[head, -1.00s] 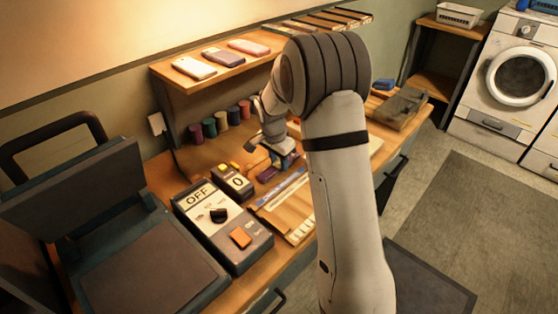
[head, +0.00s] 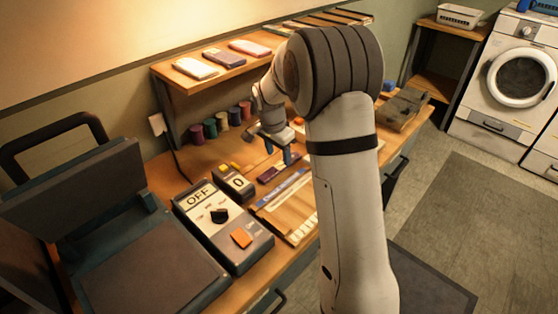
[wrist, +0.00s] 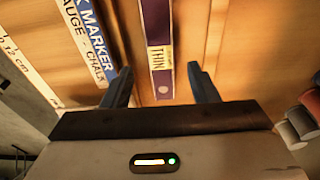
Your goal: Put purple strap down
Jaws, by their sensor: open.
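The purple strap (wrist: 156,25) lies flat on the wooden bench and carries a yellow label reading "THIN" in the wrist view. In the head view the strap (head: 270,173) lies just behind the ruler-like strips. My gripper (wrist: 150,85) is open above the bench, its two blue fingers apart on either side of the strap's labelled end, with nothing held between them. In the head view my gripper (head: 281,155) is just above and to the right of the strap. Part of the bench is hidden by my arm.
A blue "MARKER" strip (wrist: 86,40) and a white ruler (wrist: 25,70) lie beside the strap. Several thread spools (head: 222,121) stand at the bench's back. A control box marked OFF (head: 222,225) and a small counter box (head: 233,183) stand at the front left.

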